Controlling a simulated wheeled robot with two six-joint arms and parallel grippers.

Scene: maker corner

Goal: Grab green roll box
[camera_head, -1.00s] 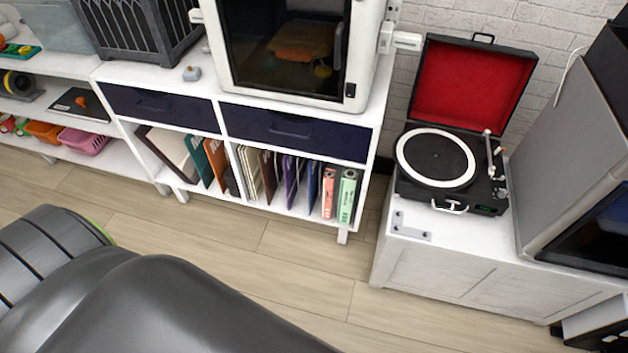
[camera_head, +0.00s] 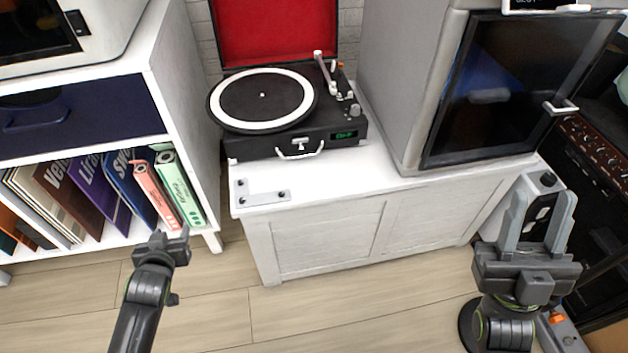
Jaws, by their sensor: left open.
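The green roll box (camera_head: 180,188) is a narrow mint-green box with dark lettering. It stands at the right end of the lower shelf in the white cabinet, leaning slightly, beside a similar pink box (camera_head: 156,194). My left gripper (camera_head: 171,238) is open and empty, just in front of and below the two boxes in the picture. It looks apart from them, though the exact gap is hard to tell. My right gripper (camera_head: 537,215) is open and empty at the far right, fingers pointing up, well away from the box.
Books and sleeves (camera_head: 75,200) fill the shelf left of the boxes. The cabinet's right side wall (camera_head: 190,100) stands close to the green box. A white sideboard (camera_head: 325,235) carries a record player (camera_head: 290,140) and a grey printer-like machine (camera_head: 400,90). Wooden floor (camera_head: 240,310) is free in front.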

